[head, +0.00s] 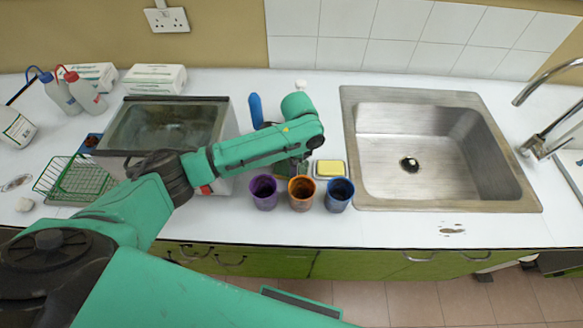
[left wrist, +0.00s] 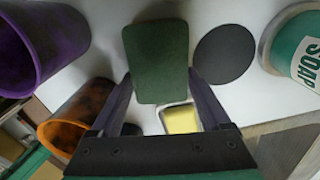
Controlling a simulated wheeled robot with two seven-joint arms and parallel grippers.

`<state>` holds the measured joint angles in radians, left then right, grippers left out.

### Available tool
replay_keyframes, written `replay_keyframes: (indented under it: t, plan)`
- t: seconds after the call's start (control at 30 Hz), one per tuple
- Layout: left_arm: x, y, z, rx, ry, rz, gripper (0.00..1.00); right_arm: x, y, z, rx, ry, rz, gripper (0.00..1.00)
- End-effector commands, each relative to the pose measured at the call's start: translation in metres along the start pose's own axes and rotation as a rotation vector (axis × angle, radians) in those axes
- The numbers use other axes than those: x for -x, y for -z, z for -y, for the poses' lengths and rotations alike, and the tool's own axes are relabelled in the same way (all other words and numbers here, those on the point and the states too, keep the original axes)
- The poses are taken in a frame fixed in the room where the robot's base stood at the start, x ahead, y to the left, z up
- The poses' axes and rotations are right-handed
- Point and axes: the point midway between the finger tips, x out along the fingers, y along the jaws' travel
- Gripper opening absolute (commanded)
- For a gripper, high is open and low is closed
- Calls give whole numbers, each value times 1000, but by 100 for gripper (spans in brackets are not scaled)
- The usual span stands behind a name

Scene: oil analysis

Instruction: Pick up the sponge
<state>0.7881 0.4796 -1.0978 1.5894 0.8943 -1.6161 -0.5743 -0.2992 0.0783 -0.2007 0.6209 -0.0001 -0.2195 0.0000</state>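In the left wrist view a dark green rectangular pad (left wrist: 157,60), which looks like the sponge, lies between the fingertips of my left gripper (left wrist: 160,76). The fingers are spread along its two sides; I cannot tell whether they touch it. In the head view my left gripper (head: 302,163) points down at the counter behind the cups, and my arm mostly hides the pad. A yellow block (head: 329,168) sits in a pale dish right of the gripper; it also shows in the left wrist view (left wrist: 182,119). My right gripper is not in view.
Purple (head: 264,192), orange (head: 301,193) and blue (head: 339,194) cups stand in front of the gripper. A metal sink (head: 440,199) is at right, a tank (head: 120,150) at left. A green soap container (left wrist: 303,50) and dark disc (left wrist: 224,55) are close by.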

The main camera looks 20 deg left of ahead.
Motion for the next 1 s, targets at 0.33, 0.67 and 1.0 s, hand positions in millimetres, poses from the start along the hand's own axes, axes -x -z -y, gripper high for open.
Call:
replay_keyframes:
  t: [0.33,0.67,1.0]
  plan:
    - [1,0,0,0,1,-1,28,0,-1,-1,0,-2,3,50]
    - [38,1,1,0,4,-3,28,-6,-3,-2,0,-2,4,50]
    - [133,1,2,-1,6,-2,28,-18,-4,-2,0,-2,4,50]
